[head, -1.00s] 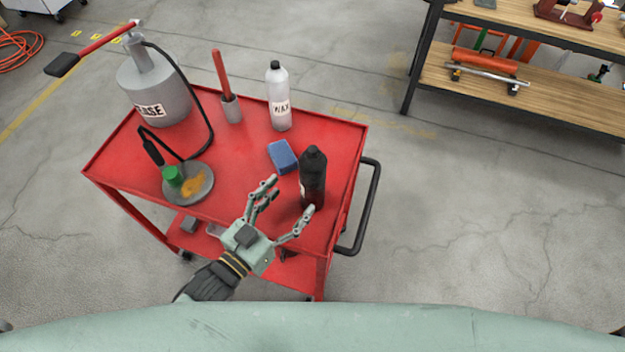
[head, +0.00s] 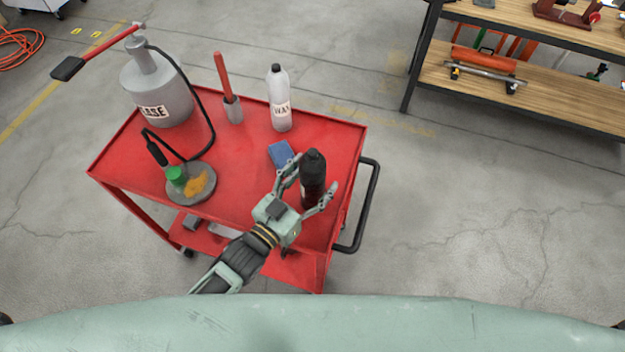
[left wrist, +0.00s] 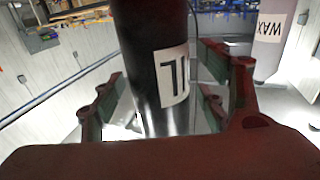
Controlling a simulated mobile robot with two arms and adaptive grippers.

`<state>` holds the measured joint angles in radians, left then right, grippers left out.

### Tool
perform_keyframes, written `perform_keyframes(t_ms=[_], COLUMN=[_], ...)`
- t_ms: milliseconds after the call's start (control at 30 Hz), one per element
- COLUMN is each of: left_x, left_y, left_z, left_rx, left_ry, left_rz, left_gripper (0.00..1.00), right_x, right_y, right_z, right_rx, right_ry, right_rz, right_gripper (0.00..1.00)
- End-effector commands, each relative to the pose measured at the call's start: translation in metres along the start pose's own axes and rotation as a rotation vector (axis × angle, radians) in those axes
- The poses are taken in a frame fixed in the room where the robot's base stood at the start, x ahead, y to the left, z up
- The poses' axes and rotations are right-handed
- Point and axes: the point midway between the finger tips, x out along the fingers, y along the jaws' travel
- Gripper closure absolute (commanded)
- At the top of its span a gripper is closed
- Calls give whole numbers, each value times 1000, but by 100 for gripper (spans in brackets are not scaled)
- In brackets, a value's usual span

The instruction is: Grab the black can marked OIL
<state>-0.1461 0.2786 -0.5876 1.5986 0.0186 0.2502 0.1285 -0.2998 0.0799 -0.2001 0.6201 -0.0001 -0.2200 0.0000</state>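The black can (head: 313,168) stands upright near the right edge of the red cart's top in the head view. My left gripper (head: 311,178) is open, with one finger on each side of the can. In the left wrist view, the black can (left wrist: 150,45) stands between the spread fingers of the left gripper (left wrist: 162,88), with a gap visible on the left side. Its white label is partly seen, with sideways letters. Whether either finger touches it cannot be told. My right gripper is in neither view.
The red cart (head: 240,180) also holds a blue sponge (head: 281,153), a white WAX bottle (head: 279,100), a red-handled tool (head: 226,85), a grey canister (head: 158,95) with a hose, and a round grey dish (head: 203,190) with a green-capped item. A wooden shelf (head: 480,95) stands at the upper right.

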Motion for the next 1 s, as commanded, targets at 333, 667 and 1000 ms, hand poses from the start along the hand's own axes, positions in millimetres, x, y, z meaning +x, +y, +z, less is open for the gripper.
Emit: perform_keyframes(t_ms=[333,667,1000], left_x=[0,0,0], left_y=[0,0,0], left_z=[0,0,-3], left_rx=[0,0,1], left_ry=[0,0,4], left_rz=[0,0,0], left_gripper=[62,91,95], right_x=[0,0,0], right_y=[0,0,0], right_z=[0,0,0], right_rx=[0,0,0], right_ry=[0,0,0], right_rz=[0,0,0], right_gripper=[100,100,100])
